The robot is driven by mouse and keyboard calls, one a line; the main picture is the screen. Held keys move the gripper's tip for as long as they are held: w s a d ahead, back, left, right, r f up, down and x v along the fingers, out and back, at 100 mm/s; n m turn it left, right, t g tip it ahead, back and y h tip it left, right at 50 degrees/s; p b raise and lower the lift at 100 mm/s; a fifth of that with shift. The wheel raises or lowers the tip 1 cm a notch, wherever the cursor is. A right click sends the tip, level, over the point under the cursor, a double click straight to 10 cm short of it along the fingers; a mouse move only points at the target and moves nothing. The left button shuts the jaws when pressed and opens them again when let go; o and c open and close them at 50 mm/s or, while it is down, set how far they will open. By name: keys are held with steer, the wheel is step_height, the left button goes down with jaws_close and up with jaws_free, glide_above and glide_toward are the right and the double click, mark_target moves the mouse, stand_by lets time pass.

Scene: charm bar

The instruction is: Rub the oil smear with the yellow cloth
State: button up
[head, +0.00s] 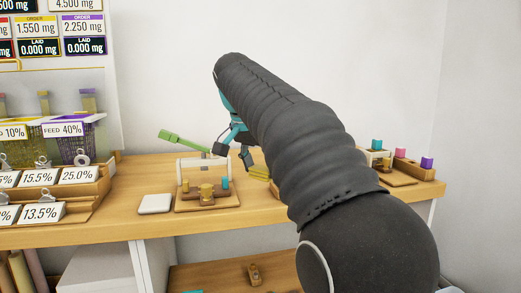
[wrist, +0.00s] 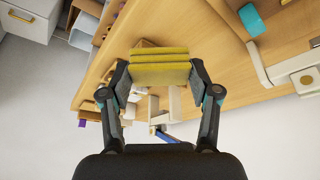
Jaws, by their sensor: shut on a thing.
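My gripper (wrist: 160,78) is shut on a folded yellow cloth (wrist: 160,67) in the wrist view, with one finger at each end of it. The cloth has several stacked folds. In the head view my gripper (head: 245,157) is beyond my dark arm, which hides part of it, and the yellow cloth (head: 258,173) shows as a small strip at the wooden counter (head: 130,228). I cannot tell whether the cloth touches the counter. No oil smear can be made out in either view.
A wooden stand with a white frame (head: 181,175) and a white pad (head: 155,204) are left of my gripper. A green-handled tool (head: 183,139) is behind. Labelled racks (head: 75,205) fill the far left.

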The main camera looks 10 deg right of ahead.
steer(key=shift+r, duration=0.85)
